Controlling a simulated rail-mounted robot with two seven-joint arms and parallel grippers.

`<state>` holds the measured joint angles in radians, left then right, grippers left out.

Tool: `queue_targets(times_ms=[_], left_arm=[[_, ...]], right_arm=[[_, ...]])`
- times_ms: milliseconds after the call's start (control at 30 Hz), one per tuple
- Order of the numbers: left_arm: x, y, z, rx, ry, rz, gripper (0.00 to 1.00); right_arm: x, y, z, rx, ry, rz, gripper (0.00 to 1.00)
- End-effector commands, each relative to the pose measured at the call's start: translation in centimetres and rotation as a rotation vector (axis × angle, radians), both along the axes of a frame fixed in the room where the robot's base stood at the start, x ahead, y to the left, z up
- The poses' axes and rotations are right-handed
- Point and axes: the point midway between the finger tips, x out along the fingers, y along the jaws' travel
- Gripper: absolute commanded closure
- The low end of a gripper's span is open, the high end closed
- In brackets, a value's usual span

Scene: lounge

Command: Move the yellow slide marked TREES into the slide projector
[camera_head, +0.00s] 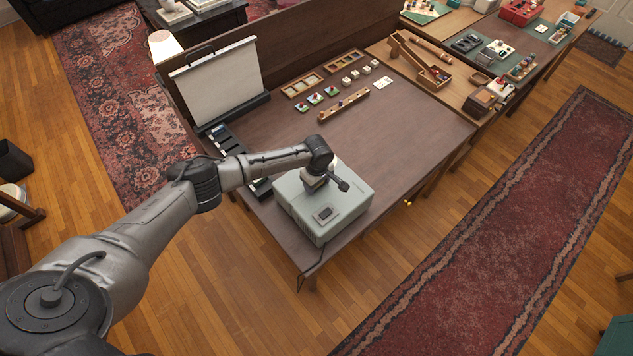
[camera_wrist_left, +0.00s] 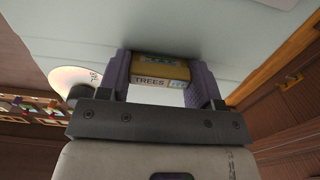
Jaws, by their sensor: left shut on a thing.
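The yellow slide marked TREES (camera_wrist_left: 160,72) is between the two fingers of my left gripper (camera_wrist_left: 168,80) in the left wrist view, its label edge facing the camera. My left gripper (camera_head: 315,182) is shut on it, over the top of the slide projector (camera_head: 335,222). The projector is a pale grey-green box at the near end of the brown table, and its pale surface (camera_wrist_left: 70,28) fills the top of the left wrist view. The slide is hidden in the head view. I cannot tell whether its far edge is inside the projector. My right gripper is not in view.
A white screen (camera_head: 222,78) stands at the table's left back. A dark tray (camera_head: 226,138) lies near the left edge. Small trays and blocks (camera_head: 344,104) stand at the far side. The table (camera_head: 420,130) is clear on the right. A cable hangs over the near edge.

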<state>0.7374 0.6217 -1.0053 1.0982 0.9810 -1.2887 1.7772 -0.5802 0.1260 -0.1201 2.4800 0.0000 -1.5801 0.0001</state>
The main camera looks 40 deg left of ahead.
Motion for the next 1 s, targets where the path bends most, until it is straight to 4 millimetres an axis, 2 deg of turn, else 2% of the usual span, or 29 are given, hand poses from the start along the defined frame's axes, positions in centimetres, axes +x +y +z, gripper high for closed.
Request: queue_targets(times_ms=[300,633,667,900,1000], left_arm=[[-0.4,0.2,-1.3,0.008,0.004,0.001,0.66],[-0.5,0.2,-1.7,0.011,0.005,-0.003,0.66],[-0.5,0.2,-1.7,0.011,0.005,-0.003,0.4],[-0.5,0.3,-1.7,0.011,0.005,-0.004,0.17],[-0.5,0.3,-1.7,0.011,0.005,-0.003,0.11]], right_arm=[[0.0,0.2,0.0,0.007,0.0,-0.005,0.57],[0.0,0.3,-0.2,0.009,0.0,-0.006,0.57],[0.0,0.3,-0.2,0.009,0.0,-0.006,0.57],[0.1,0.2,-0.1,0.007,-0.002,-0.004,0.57],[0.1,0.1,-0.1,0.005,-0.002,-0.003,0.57]])
